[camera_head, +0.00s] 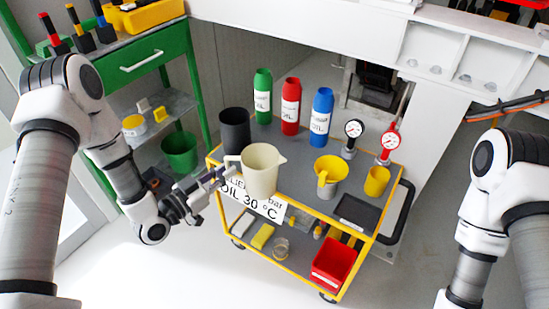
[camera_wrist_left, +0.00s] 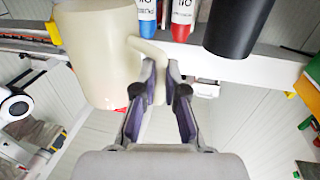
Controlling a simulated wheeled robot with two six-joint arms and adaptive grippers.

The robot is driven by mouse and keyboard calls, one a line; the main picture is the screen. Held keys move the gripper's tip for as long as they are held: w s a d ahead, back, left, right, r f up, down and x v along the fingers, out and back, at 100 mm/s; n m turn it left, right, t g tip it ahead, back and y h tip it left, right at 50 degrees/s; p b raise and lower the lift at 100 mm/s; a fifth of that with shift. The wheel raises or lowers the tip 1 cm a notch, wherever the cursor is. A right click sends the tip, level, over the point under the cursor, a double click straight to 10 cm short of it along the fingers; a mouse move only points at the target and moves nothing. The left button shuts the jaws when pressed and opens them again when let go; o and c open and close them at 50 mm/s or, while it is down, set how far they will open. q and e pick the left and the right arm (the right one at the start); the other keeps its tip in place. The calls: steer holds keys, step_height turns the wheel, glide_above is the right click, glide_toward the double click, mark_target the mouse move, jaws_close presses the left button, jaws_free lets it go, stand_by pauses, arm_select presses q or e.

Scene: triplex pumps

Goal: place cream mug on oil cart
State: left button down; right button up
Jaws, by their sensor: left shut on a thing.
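The cream mug (camera_head: 262,172), with a spout and a side handle, is upright in the head view, in front of the left part of the oil cart's top (camera_head: 318,210). My left gripper (camera_head: 229,176) is shut on its handle from the left. In the left wrist view the mug (camera_wrist_left: 98,55) fills the upper left, and the fingertips (camera_wrist_left: 160,82) are at its handle. I cannot tell whether the mug's base touches the cart. The cart is yellow-framed with a grey top. My right gripper is out of view; only my right arm shows.
A black cup (camera_head: 235,130) stands left behind the mug. Green (camera_head: 262,97), red (camera_head: 291,106) and blue (camera_head: 321,115) bottles line the back. A yellow jug (camera_head: 327,176), two gauges, a yellow cup (camera_head: 377,181) and a black tray (camera_head: 356,212) occupy the right. Grey top shows between them.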

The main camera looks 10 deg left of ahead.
arm_select(q)
steer(key=w, duration=0.4)
steer(key=w+d+b, duration=0.1)
steer(key=w, duration=0.2)
steer(key=w+d+f, duration=0.1)
steer(key=w, duration=0.3)
steer(key=shift+w+d+f, duration=0.1)
steer(key=shift+w+d, duration=0.05)
steer(key=shift+w, duration=0.2)
steer(key=f, duration=0.1)
steer(key=f+b, duration=0.1)
steer(key=f, duration=0.1)
steer(key=shift+w+f, duration=0.2)
steer(key=shift+f, duration=0.1)
steer(key=c, duration=1.2)
jaws_free()
steer(key=shift+s+r, duration=0.1)
steer(key=shift+r, duration=0.05)
